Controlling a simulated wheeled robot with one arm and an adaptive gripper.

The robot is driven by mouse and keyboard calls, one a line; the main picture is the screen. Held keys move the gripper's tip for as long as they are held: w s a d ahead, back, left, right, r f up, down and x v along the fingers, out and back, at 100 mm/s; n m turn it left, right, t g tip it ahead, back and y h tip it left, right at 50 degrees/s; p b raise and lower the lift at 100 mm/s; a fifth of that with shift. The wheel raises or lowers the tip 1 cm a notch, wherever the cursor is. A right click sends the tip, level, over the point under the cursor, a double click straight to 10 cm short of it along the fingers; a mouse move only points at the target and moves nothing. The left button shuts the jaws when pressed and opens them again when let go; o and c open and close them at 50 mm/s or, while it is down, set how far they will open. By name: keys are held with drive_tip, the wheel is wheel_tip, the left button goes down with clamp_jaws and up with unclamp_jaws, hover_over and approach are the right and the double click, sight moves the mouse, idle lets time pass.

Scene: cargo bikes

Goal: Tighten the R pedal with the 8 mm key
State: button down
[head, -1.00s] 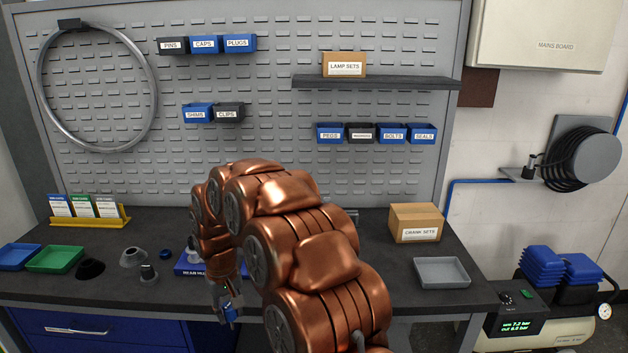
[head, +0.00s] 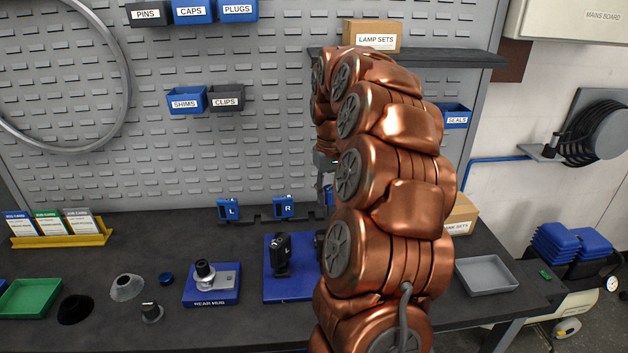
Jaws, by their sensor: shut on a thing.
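My gripper (head: 326,172) is partly hidden behind my copper arm, above the back of the bench. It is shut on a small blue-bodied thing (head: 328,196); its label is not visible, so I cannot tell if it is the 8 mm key. To its left, blue pieces marked L (head: 228,208) and R (head: 284,206) stand on a dark rack (head: 262,217). In front, a blue base (head: 288,288) carries an upright black part marked L (head: 281,257). My arm covers the base's right side; only a dark edge of a part shows there, and no R pedal can be made out.
A rear hub on a blue base (head: 212,297), dark and grey cones (head: 127,287) and a green tray (head: 30,298) stand to the left. A grey tray (head: 487,275) and a crank sets box (head: 462,215) are at right. The shelf (head: 470,60) overhangs the back.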

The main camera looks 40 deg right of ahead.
drive_tip(key=shift+d+r, duration=0.1)
drive_tip(key=shift+d, duration=0.05)
drive_tip(key=shift+s+f, duration=0.1)
drive_tip(key=shift+f, duration=1.8)
drive_tip(key=shift+f+b, duration=0.95)
drive_tip(key=shift+f, duration=0.05)
drive_tip(key=shift+b, duration=0.3)
drive_tip(key=shift+f+b, duration=0.45)
drive_tip(key=c, duration=1.4)
unclamp_jaws()
clamp_jaws()
